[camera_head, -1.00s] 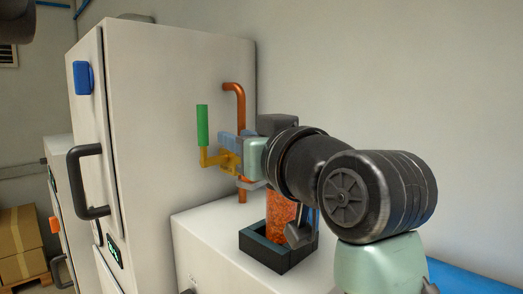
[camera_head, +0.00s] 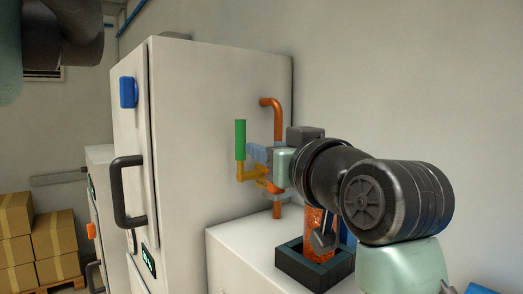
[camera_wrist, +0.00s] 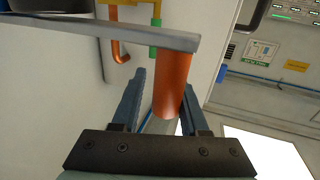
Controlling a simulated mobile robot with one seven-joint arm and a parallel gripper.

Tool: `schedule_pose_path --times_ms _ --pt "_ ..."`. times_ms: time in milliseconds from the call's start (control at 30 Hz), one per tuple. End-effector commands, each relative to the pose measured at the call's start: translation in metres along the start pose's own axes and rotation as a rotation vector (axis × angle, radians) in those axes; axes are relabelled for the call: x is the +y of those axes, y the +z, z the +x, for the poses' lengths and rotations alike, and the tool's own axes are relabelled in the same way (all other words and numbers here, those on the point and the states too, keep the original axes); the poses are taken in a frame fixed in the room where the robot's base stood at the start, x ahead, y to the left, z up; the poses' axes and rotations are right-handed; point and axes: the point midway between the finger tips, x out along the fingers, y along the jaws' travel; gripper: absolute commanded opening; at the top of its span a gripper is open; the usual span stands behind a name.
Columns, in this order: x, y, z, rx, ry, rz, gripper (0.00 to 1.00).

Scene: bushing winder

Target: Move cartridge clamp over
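The cartridge clamp appears to be a grey bar (camera_wrist: 150,33) with an orange cylindrical handle (camera_wrist: 172,85) hanging from its end. The bar crosses the upper part of the wrist view. My gripper (camera_wrist: 162,95) has its two blue-grey fingers apart, one on each side of the handle. A gap shows beside the left finger; the right finger overlaps the handle's edge, and contact there is unclear. In the head view my gripper (camera_head: 262,154) is mostly hidden by my wrist. The speckled orange cartridge (camera_head: 317,220) stands upright in a dark square holder (camera_head: 300,272), partly hidden by my arm.
A green handle (camera_head: 240,140) on a yellow elbow (camera_head: 247,175) is close to the gripper. A copper pipe (camera_head: 277,120) runs up the white cabinet (camera_head: 210,90). The white counter (camera_head: 235,250) is clear left of the holder. Boxes (camera_head: 50,235) are far left.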

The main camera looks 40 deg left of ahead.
Motion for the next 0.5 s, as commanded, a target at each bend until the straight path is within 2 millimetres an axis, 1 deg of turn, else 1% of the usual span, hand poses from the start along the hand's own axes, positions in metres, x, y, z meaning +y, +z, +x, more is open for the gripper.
schedule_pose_path --times_ms 33,100,133,500 --pt "0.0061 -0.0026 -0.0026 0.007 0.014 0.002 0.45" --pt "0.0052 -0.0021 -0.0023 0.005 0.012 0.002 0.57" --pt "0.0049 -0.0018 -0.0021 0.005 0.011 0.002 0.60" --pt "0.0015 0.0010 -0.0005 -0.001 0.003 0.002 0.60"
